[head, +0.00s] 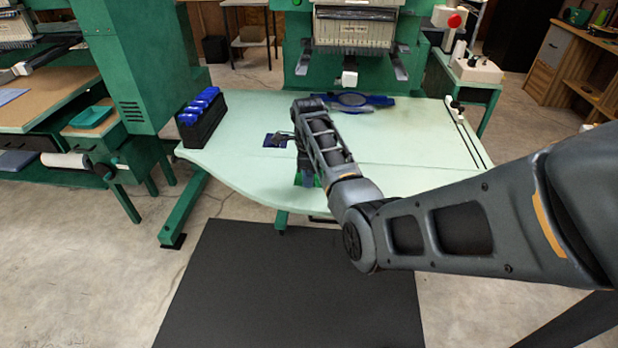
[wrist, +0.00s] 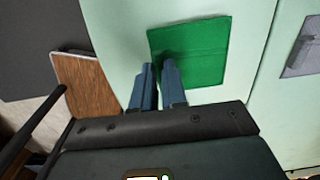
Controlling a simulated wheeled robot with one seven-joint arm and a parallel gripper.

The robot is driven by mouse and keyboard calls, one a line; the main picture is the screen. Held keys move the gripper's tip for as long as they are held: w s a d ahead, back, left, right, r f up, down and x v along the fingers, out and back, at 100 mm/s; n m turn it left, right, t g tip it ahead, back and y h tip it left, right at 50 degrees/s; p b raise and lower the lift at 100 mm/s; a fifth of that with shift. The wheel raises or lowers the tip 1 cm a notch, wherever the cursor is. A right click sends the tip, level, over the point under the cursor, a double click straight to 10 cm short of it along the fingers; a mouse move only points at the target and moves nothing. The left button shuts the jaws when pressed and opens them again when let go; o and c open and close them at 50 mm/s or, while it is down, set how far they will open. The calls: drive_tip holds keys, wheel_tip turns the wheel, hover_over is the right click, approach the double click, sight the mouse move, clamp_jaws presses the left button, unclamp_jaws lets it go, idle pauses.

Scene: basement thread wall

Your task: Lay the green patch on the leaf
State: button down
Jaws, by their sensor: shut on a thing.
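The green patch (wrist: 203,46) is a flat, roughly square piece in the wrist view, over the pale green table top (wrist: 120,30). My gripper (wrist: 158,72) is shut on its near left corner, with one blue fingertip in front of the patch. Whether the patch touches the table I cannot tell. A small brown wooden board (wrist: 78,82) with a pale rim sticks out beyond the table edge at left; it may be the leaf, but I cannot be sure. In the head view my arm hides most of the gripper and the board.
The table (head: 410,130) carries a black rack (head: 204,125) of blue items at left, a dark blue square (head: 275,141) with a grey object, and a blue hoop piece (head: 352,100) at the back. The right side is mostly clear. A black mat (head: 290,290) lies in front.

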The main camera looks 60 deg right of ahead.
drive_tip(key=shift+f, duration=0.35)
drive_tip(key=shift+f, duration=0.1)
drive_tip(key=c, duration=1.2)
unclamp_jaws()
drive_tip(key=shift+o, duration=0.2)
wheel_tip(320, 180, up, 12)
drive_tip(key=shift+b, duration=0.35)
